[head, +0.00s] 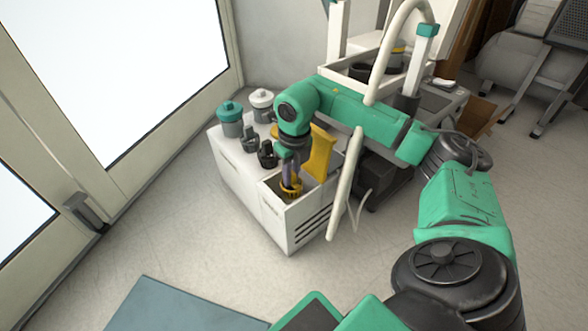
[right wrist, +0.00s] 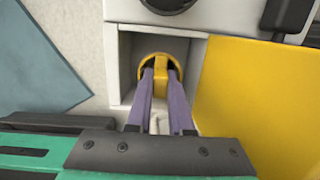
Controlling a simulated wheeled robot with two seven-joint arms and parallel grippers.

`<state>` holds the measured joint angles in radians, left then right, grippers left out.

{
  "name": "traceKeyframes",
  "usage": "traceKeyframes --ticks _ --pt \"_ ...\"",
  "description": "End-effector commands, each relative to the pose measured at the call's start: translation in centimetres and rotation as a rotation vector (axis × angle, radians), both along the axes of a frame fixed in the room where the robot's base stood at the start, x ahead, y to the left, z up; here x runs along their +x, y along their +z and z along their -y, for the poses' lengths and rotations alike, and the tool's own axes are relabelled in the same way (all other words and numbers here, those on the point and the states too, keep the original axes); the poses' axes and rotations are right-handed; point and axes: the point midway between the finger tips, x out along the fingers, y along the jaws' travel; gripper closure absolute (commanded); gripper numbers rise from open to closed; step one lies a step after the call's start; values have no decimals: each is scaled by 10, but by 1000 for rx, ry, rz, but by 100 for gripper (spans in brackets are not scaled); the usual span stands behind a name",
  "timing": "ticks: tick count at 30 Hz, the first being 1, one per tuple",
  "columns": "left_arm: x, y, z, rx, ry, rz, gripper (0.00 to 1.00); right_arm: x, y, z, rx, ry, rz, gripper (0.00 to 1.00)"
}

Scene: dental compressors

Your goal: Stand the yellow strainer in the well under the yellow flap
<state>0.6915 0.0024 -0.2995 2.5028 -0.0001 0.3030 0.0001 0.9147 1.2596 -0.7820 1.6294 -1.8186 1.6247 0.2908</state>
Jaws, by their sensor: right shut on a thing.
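The yellow strainer (head: 291,189) is inside the well (head: 270,197) at the near end of the white cabinet. My right gripper (head: 290,178) reaches down from above, shut on the strainer's upper part. In the right wrist view, the two purple fingers (right wrist: 161,84) hold the strainer's yellow middle piece, with its round rim (right wrist: 143,69) around their tips. The strainer looks about upright; whether its base touches the well floor is hidden. The yellow flap (head: 320,153) stands open beside the well, and shows large at the right in the right wrist view (right wrist: 255,100). My left gripper is not in view.
Two dark knobbed fittings (head: 267,154) and two capped canisters (head: 231,118) stand on the cabinet (head: 240,172) behind the well. A white hose (head: 345,185) hangs close to the right. A blue-grey mat (head: 180,306) lies on open floor in front.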

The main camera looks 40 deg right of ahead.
Motion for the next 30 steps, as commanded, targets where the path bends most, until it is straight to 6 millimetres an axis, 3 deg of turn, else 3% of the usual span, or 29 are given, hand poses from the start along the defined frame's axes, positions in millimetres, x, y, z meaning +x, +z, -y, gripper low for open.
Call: traceKeyframes --ticks 4,16,30 --pt "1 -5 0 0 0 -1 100 0 -10 0 -1 0 -2 100" --pt "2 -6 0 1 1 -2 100 0 -14 0 0 0 -1 100" --pt "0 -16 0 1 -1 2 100 0 -43 0 1 0 -2 100"
